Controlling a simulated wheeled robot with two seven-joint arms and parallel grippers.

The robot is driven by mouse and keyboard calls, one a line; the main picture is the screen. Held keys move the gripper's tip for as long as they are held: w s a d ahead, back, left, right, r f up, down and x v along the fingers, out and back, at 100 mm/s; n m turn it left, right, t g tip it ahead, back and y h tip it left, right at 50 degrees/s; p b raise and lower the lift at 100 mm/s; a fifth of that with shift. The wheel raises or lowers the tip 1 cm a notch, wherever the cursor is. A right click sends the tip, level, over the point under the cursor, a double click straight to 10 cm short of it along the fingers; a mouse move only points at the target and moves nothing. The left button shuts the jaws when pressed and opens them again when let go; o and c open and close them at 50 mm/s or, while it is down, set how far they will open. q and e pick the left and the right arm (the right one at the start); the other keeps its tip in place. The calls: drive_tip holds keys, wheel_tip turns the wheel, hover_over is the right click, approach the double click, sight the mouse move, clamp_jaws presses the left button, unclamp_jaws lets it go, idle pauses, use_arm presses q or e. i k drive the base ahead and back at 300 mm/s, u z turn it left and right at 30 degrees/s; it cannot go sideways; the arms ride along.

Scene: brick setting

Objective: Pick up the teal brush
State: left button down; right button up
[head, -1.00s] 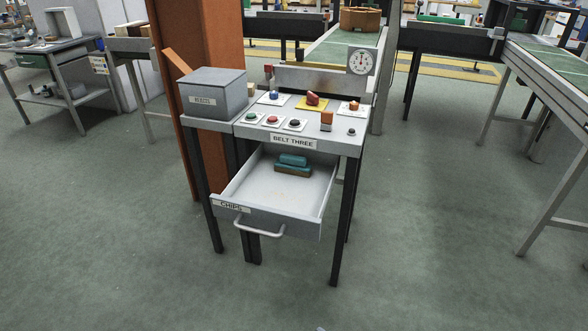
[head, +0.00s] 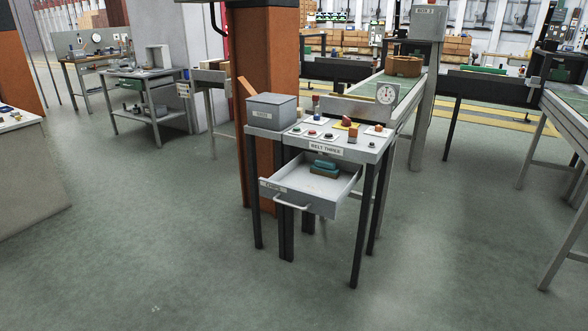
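A teal brush (head: 325,165) lies at the back of an open grey drawer (head: 293,187). It has a teal upper part and a brownish lower layer, seen small from here. The drawer is pulled out of a stand labelled BELT THREE (head: 326,148), and its front carries a handle (head: 291,204) and a label that seems to read CHIPS. The rest of the drawer floor looks bare. Neither of my grippers shows in the head view.
A lidded grey box (head: 272,112) stands left of the control panel, whose top carries several buttons and a dial gauge (head: 387,93). An orange pillar (head: 266,60) rises behind the box. A conveyor (head: 388,88) runs behind. The floor (head: 170,240) in front and left is clear.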

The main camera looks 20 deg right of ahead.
sight(323, 168)
drive_tip(key=u, duration=0.7)
drive_tip(key=i, duration=2.3)
drive_tip(key=z, duration=0.9)
